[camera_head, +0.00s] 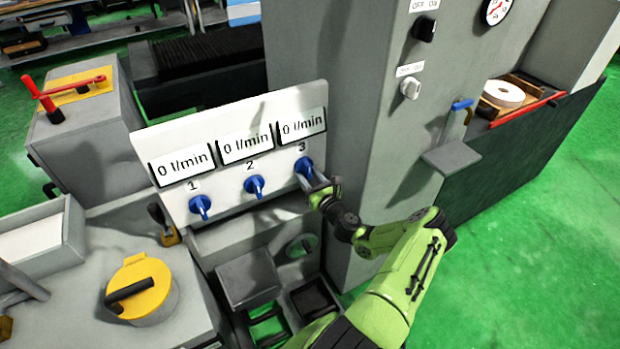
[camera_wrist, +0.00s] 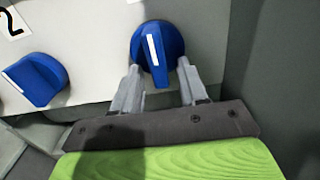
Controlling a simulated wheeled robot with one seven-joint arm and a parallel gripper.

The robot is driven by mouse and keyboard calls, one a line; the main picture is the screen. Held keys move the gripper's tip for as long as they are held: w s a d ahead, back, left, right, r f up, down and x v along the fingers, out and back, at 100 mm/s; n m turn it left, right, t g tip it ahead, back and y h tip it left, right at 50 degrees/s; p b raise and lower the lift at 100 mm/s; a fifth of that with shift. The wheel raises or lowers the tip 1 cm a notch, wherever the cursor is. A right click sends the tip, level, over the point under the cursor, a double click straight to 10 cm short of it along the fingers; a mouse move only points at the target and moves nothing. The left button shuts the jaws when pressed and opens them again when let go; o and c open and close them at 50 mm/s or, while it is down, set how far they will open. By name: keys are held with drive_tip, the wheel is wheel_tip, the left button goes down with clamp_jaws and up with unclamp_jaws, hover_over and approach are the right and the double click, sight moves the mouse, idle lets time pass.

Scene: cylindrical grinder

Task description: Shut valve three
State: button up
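Valve three is the blue knob (camera_head: 304,168) under the number 3, at the right end of the white panel (camera_head: 228,200). The display above it reads 0 l/min. In the wrist view the knob (camera_wrist: 157,50) has its white line nearly upright, tilted slightly. My gripper (camera_head: 312,180) is at this knob. In the wrist view my gripper (camera_wrist: 159,70) is open, with one finger on each side of the knob's lower part. A gap shows between the fingers and the knob's narrow lower end; I cannot tell whether the tips touch its sides.
Blue knobs two (camera_head: 254,186) and one (camera_head: 200,207) sit to the left, and their displays also read 0 l/min. A grey cabinet (camera_head: 365,120) stands close on the right. A yellow cap (camera_head: 150,305) with a black handle is at lower left. Green floor (camera_head: 540,240) is clear at right.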

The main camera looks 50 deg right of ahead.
drive_tip(key=p+v, duration=0.1)
drive_tip(key=v, duration=1.4)
drive_tip(key=shift+s, duration=0.4)
drive_tip(key=w+a+r+n+g+y, duration=0.2)
drive_tip(key=a+r+n+g+y, duration=0.15)
drive_tip(key=a+n, duration=0.4)
drive_tip(key=w+a+r+n+g+y, duration=0.25)
drive_tip(key=a+n+g+y, duration=0.2)
drive_tip(key=a+n, duration=0.35)
drive_tip(key=w+a+r+n+g+y, duration=0.2)
drive_tip(key=a+r+n+g+y, duration=0.15)
drive_tip(key=a+n, duration=0.45)
drive_tip(key=s+a+r+n+h, duration=0.3)
drive_tip(key=s+a+r+n, duration=0.1)
drive_tip(key=s+r+n, duration=0.4)
drive_tip(key=s+a+r+n+h, duration=0.3)
drive_tip(key=s+a+r+n, duration=0.1)
drive_tip(key=s+r+n, duration=0.4)
drive_tip(key=shift+r, duration=0.9)
